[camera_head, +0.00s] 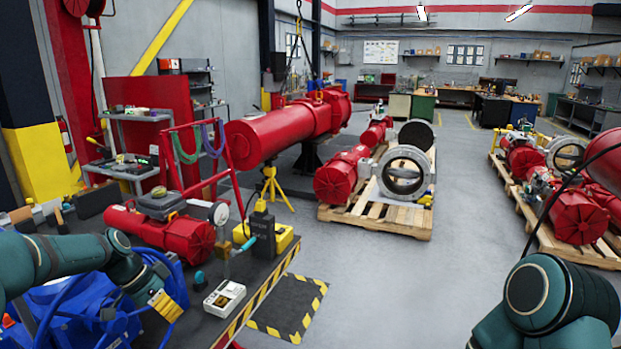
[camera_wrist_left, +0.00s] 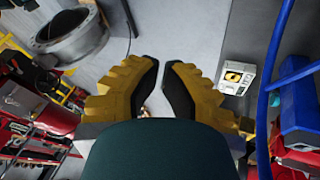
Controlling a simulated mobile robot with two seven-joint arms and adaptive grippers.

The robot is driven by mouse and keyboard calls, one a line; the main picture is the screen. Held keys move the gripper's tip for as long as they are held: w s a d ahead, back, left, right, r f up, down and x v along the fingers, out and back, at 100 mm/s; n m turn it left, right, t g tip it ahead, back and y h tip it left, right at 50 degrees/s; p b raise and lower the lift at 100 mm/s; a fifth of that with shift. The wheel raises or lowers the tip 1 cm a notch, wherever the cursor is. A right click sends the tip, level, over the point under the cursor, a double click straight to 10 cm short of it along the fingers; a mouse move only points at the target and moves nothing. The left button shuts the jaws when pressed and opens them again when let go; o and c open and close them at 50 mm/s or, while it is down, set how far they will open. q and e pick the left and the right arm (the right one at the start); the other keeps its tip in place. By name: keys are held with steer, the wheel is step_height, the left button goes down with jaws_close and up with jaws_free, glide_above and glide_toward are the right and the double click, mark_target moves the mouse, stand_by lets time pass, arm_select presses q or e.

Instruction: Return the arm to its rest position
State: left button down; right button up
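My left arm reaches in from the left in the head view. Its gripper (camera_head: 166,304), with yellow fingers, hangs over the near left, beside the blue equipment (camera_head: 100,310). In the left wrist view the two yellow fingers with black pads (camera_wrist_left: 161,72) stand apart with a narrow gap, and nothing is between them. Part of my right arm shows at the lower right of the head view; its gripper is out of view.
A bench (camera_head: 238,290) with a striped edge holds a red actuator (camera_head: 165,232) and a white meter (camera_head: 224,298), also in the left wrist view (camera_wrist_left: 237,77). A pallet (camera_head: 375,220) carries red actuators and a valve ring (camera_head: 404,173). Open floor (camera_head: 400,285) lies in the middle.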

arm_select(q)
steer(key=s+d+f+n+b, duration=0.1)
steer(key=s+d+f+n, duration=0.15)
steer(key=d+f, duration=0.4)
steer(key=s+d+f+n+y+b, duration=0.1)
steer(key=s+d+f+b, duration=0.2)
steer(key=f, duration=0.7)
steer(key=s+d+f+n, duration=0.2)
steer(key=s+d+f, duration=0.25)
steer(key=f, duration=0.35)
steer(key=s+d+f+n+b, duration=0.1)
steer(key=s+d+f+n, duration=0.1)
steer(key=s, duration=0.4)
steer(key=s+d+f+n+t+y+b, duration=0.1)
steer(key=s+d+f+n+b, duration=0.1)
steer(key=s+d+f, duration=0.3)
steer(key=shift+s+d+f, duration=0.15)
steer(key=shift+s+f, duration=0.2)
steer(key=shift+s, duration=0.85)
